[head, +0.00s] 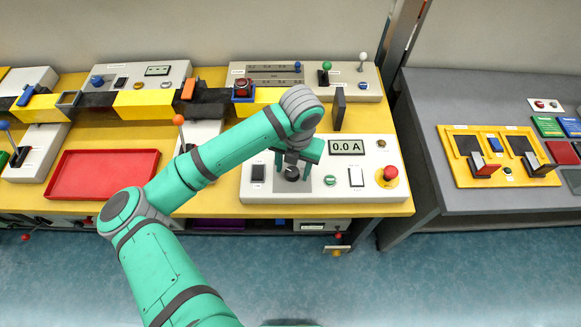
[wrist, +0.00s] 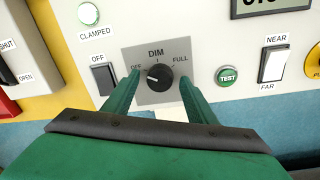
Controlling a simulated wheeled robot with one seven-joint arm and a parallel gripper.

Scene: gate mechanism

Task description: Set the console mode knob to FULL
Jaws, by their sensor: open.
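The console mode knob (wrist: 160,77) is a black round knob on a grey square plate (wrist: 150,97) marked OFF, DIM and FULL. Its white mark is on the left side, toward OFF. My gripper (wrist: 158,82) is open, with one green finger on the left of the knob and the other on the right. I cannot tell whether the fingers touch it.
To the right of the knob are a green TEST button (wrist: 228,75), a white NEAR/FAR rocker (wrist: 272,65) and a red stop button (head: 390,173) on yellow. An OFF rocker (wrist: 103,78) is close on the left. A display (head: 346,147) reads 0.0 A.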

